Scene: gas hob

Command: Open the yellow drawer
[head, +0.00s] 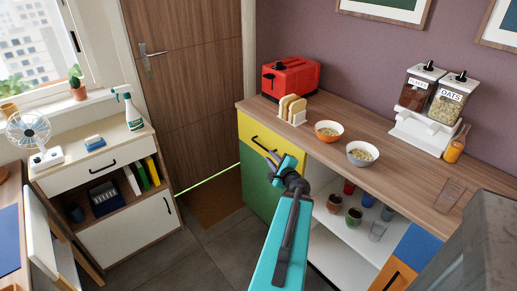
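The yellow drawer (254,128) is at the left end of the wooden counter's front, above a green door (256,187). It looks shut, with its front in line with the cabinet. Its black bar handle (262,147) shows in part. My gripper (273,158) is at the end of my teal arm, in front of the drawer's lower right part and close to the handle. I cannot tell whether it touches the handle. The wrist hides the fingers in part, so their opening is unclear.
The counter (360,137) carries a red toaster (291,77), toast in a rack, two bowls and cereal dispensers. Open shelves (345,240) with several cups are right of the drawer. A white cabinet (125,233) stands left. The floor (212,245) between is clear.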

